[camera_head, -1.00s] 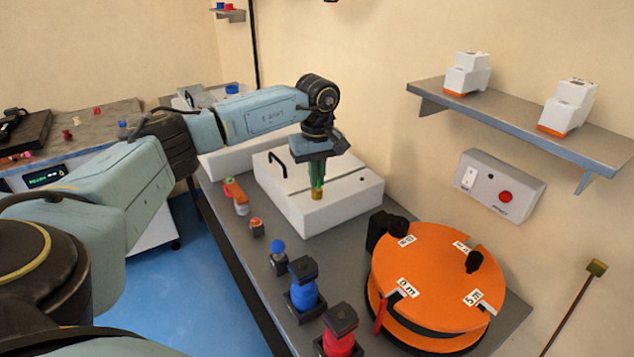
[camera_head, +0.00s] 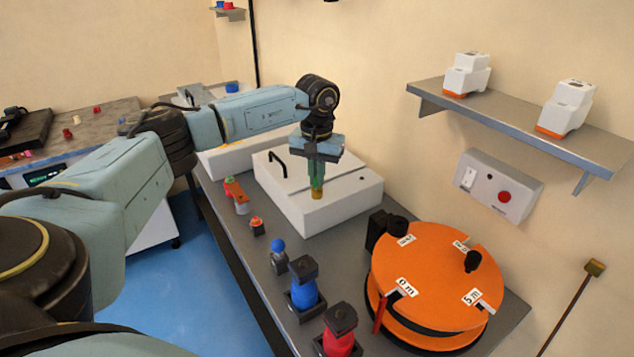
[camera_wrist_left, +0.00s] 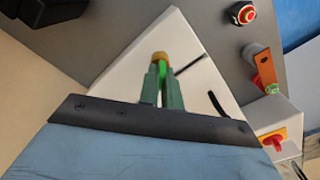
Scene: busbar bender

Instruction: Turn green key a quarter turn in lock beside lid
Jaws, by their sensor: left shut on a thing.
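My left gripper (camera_head: 317,178) points down at the front side of the white box with the lid (camera_head: 345,205). Its green fingers are shut on the green key, and a strip of the key (camera_wrist_left: 164,70) shows between the fingers in the left wrist view. The brass-coloured lock (camera_head: 317,194) sits at the fingertips, beside the lid; it also shows in the left wrist view (camera_wrist_left: 160,56). The fingers hide most of the key, so I cannot tell its exact angle. My right gripper is not in view.
An orange disc (camera_head: 435,270) with labels stands at the right of the bench. Blue (camera_head: 304,290) and red (camera_head: 339,340) posts line the front edge. A small orange-topped button (camera_head: 257,224) and an orange-handled part (camera_head: 238,196) stand left of the box. A shelf (camera_head: 530,125) juts from the wall.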

